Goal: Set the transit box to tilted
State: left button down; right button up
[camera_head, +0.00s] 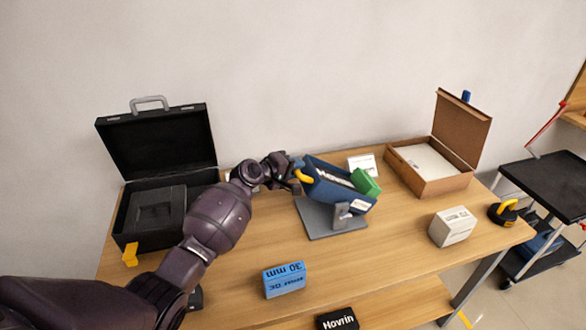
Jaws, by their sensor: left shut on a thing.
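The blue transit box (325,190) sits on a grey stand (318,222) in the middle of the table. The box is tilted, its left end higher than its right end. A yellow handle (305,177) is on its left end. A green block (365,181) shows at its right end, and a dark item with white lettering lies in it. My left gripper (297,176) reaches in from the left and is shut on the yellow handle; its fingertips are small and partly hidden. My right gripper is out of view.
An open black case (157,150) stands at the left and an open brown box (428,180) at the back right. A blue block (284,279), a white box (452,227) and a black-and-yellow weight (503,212) stand on the wooden table (380,262). A black cart (548,185) is right of the table.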

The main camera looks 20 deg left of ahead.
pick_arm(q)
jog(key=shift+r, duration=0.15)
jog(key=c, duration=1.1)
grip_release()
jog(key=shift+d, duration=0.1)
jog(key=shift+o, duration=0.2)
jog(key=v, duration=1)
jog(key=shift+s+a, duration=0.25)
jog(key=shift+s, duration=0.05)
jog(key=shift+r, duration=0.1)
